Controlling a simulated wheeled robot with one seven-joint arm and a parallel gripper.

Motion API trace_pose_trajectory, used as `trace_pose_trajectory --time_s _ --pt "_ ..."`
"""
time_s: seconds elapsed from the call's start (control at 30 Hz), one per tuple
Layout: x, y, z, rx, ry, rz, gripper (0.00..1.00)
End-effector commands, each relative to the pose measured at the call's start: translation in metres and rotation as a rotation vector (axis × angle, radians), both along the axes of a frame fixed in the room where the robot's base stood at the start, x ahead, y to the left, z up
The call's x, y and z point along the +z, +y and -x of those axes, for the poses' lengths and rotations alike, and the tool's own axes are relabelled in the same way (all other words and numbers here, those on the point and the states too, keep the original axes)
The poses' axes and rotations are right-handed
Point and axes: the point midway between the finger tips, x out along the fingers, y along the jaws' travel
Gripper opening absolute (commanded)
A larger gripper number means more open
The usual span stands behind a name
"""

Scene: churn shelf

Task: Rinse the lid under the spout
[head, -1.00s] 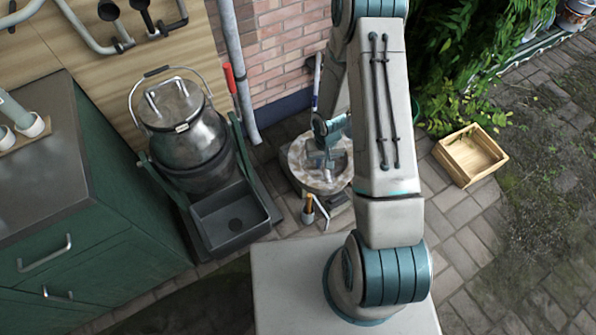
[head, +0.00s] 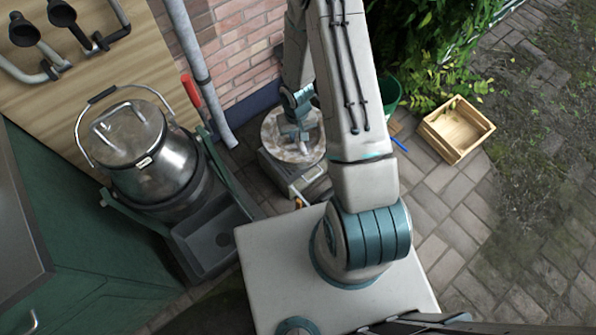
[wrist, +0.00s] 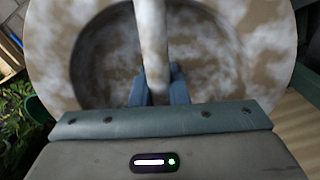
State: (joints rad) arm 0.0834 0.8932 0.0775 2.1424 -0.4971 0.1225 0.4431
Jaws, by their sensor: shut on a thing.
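The lid is a round disc smeared brown and white, with a bar handle across it. It shows below my forearm in the head view (head: 275,143) and fills the top of the wrist view (wrist: 225,60). My gripper (head: 302,142) is shut on the lid's pale bar handle; its two blue fingers (wrist: 160,92) sit on either side of the bar in the wrist view. The lid appears over a grey boxy device (head: 297,182) with a small display; I cannot tell the height between them. I cannot make out the spout with certainty.
A steel churn (head: 150,150) stands tilted in a green frame at left, with a dark basin (head: 212,240) before it. A grey downpipe (head: 195,70) runs by the brick wall. A green bucket (head: 390,92) and wooden crate (head: 457,130) stand right. Paving at right is mostly clear.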

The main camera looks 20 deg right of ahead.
Motion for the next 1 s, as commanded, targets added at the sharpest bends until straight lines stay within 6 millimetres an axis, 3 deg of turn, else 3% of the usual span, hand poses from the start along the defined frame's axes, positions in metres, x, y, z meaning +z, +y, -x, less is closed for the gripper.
trace_pose_trajectory --time_s 0.03,1.0 --pt "-0.022 0.002 -0.001 0.01 -0.001 -0.001 0.0" --pt "-0.21 -0.007 -0.006 0.126 0.0 -0.001 0.0"
